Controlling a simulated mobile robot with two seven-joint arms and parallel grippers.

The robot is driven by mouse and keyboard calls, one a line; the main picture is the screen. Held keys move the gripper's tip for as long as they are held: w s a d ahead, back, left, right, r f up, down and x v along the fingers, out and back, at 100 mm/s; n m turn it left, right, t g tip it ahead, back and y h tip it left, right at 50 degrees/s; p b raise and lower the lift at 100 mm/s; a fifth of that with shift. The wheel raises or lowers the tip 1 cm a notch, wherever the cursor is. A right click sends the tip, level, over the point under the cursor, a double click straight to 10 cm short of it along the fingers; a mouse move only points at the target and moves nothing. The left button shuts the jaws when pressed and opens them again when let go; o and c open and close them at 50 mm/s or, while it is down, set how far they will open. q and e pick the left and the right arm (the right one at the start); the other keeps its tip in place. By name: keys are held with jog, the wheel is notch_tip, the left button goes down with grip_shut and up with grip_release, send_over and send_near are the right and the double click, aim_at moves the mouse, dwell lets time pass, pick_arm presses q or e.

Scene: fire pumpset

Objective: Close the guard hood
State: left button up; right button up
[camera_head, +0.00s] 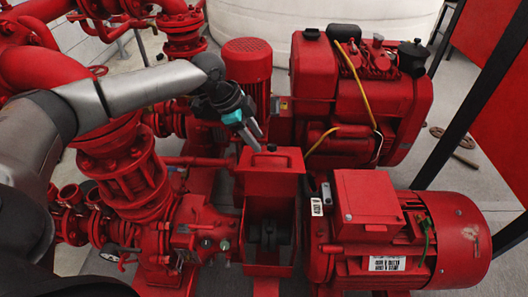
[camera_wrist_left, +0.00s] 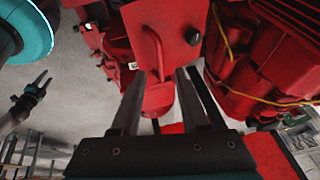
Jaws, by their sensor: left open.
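The guard hood (camera_head: 272,182) is a red box-shaped cover standing raised at the back of a red guard box (camera_head: 268,270). The box is open at the front and top, and a dark coupling shows inside. My left gripper (camera_head: 257,141) is open just behind the hood's top edge, pointing down at it. In the left wrist view, its fingers (camera_wrist_left: 160,85) stand apart below a red panel with a dark round knob, probably the hood (camera_wrist_left: 170,20). I cannot tell whether they touch it. My right gripper (camera_wrist_left: 38,86) seems to show small at the left wrist view's left edge.
A red electric motor (camera_head: 455,235) lies right of the guard box. A red engine (camera_head: 350,95) with yellow cables stands behind it. Red pump pipework (camera_head: 125,170) crowds the left, under my left arm. Dark posts (camera_head: 455,110) stand at the right.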

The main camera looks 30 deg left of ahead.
aim_at(264, 155)
pick_arm(q)
jog(key=b+x, duration=0.1)
jog(key=x, duration=0.2)
jog(key=shift+f, duration=0.1)
jog(key=shift+b+x, duration=0.4)
jog(key=shift+x, duration=0.8)
pick_arm(e)
jog(key=shift+w+a+r, duration=0.3)
jog(key=shift+w+a, duration=0.2)
jog(key=shift+w, duration=0.1)
jog(key=shift+w+a+r, duration=0.25)
jog(key=shift+w+a, duration=0.2)
jog(key=shift+w, duration=0.2)
jog(key=shift+w+a+r, duration=0.3)
jog(key=shift+w+a, duration=0.2)
jog(key=shift+w, duration=0.1)
pick_arm(q)
jog(key=shift+c, duration=0.3)
grip_shut()
